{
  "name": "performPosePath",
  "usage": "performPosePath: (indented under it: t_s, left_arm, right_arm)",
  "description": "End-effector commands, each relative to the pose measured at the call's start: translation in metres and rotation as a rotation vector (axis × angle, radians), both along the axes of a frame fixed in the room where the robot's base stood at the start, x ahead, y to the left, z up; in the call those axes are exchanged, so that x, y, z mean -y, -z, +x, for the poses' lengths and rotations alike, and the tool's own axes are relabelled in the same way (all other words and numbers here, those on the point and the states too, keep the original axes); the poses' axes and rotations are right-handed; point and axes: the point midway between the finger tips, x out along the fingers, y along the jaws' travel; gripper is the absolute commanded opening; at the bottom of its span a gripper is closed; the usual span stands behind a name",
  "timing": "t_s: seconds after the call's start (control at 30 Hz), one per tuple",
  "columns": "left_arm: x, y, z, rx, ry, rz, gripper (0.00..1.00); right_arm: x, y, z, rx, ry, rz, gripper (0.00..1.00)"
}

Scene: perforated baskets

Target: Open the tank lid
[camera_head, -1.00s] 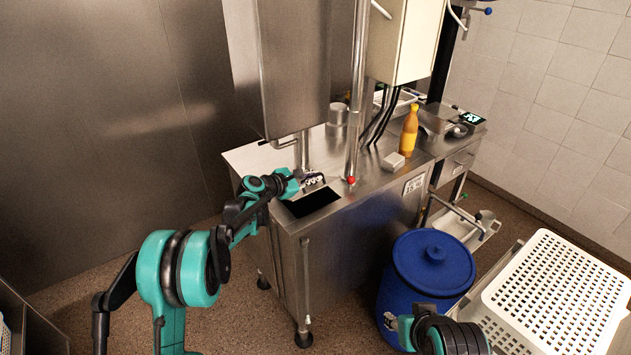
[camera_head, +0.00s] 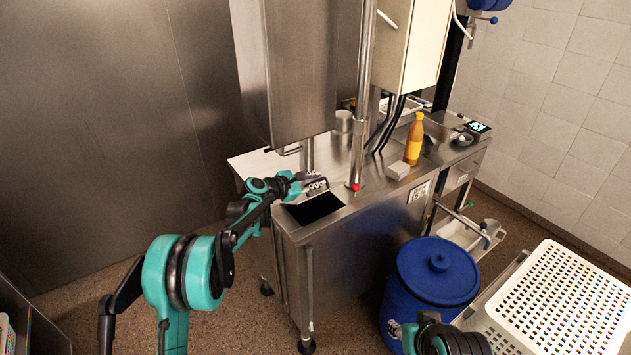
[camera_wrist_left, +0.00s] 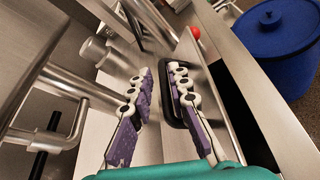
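The steel tank machine (camera_head: 365,225) has a dark rectangular opening (camera_head: 315,208) at its front left corner, also seen in the left wrist view (camera_wrist_left: 232,100). A steel strip beside the opening carries a black loop handle (camera_wrist_left: 166,112); it looks like the tank lid, standing back from the opening, but its exact tilt is unclear. My left gripper (camera_head: 316,183) is just behind the opening. In the left wrist view, its purple-and-white fingers (camera_wrist_left: 161,72) are apart, with the right finger overlapping the handle. Contact cannot be told. My right arm shows at the bottom; its fingers are out of sight.
A red knob (camera_head: 355,187) and a vertical steel post stand right of the opening. An orange bottle (camera_head: 414,140) and a small white box (camera_head: 398,171) are on the counter. A blue barrel (camera_head: 437,268) and a white perforated basket (camera_head: 560,300) stand at the right.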

Motion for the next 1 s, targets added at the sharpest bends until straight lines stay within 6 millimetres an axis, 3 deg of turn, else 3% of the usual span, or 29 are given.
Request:
performPosePath:
  t_s: [0.27,0.7,1.0]
  left_arm:
    - [-0.008,-0.004,-0.007,0.000,-0.001,-0.001,0.17]
    - [-0.066,-0.032,-0.068,0.000,-0.002,0.000,0.17]
    - [-0.079,-0.039,-0.083,0.000,0.000,0.000,0.17]
  right_arm:
    - [0.000,0.000,0.000,0.000,0.000,0.000,0.40]
    - [0.000,0.000,0.000,0.000,0.000,0.000,0.40]
    - [0.000,0.000,0.000,0.000,0.000,0.000,0.40]
